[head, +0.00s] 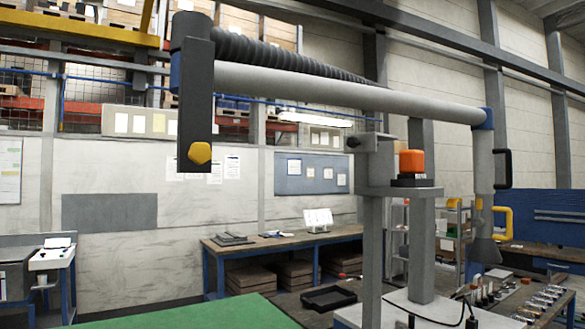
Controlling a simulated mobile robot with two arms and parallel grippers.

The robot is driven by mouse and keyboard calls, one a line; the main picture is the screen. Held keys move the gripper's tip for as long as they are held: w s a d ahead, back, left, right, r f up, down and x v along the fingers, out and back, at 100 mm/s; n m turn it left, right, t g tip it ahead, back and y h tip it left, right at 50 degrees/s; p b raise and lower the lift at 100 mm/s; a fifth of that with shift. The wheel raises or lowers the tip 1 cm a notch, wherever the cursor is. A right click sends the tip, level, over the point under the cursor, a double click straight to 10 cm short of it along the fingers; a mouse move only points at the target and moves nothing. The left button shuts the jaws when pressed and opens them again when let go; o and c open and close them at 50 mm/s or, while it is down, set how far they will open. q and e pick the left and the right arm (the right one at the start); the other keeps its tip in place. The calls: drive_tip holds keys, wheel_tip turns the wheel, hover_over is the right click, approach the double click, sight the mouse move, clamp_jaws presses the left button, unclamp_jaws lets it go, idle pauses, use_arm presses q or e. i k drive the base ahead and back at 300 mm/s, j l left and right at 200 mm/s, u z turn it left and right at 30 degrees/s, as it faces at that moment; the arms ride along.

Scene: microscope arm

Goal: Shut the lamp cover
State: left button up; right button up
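A large microscope arm spans the view: a pale grey tube (345,90) with a ribbed dark hose (290,55) above it. At its left end hangs a dark upright block (195,100) with a yellow six-sided knob (200,153) near its bottom. At its right end a grey post (483,165) hangs down to a flared end, with a black handle (503,168) and a yellow handle (504,222). An orange block (411,162) sits on a dark base on the stand. I cannot tell which part is the lamp cover, or its state. Neither of my grippers is in view.
A green surface (200,315) lies at the front. The stand's pale base (400,315) is beside a black tray (328,298) and several small metal parts (540,303) at right. A blue-framed bench (290,243) and a small table (52,258) stand behind.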

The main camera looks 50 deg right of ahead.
sight(368, 141)
drive_tip(key=z, duration=2)
drive_tip(key=i+z, duration=0.4)
drive_tip(key=i, duration=0.2)
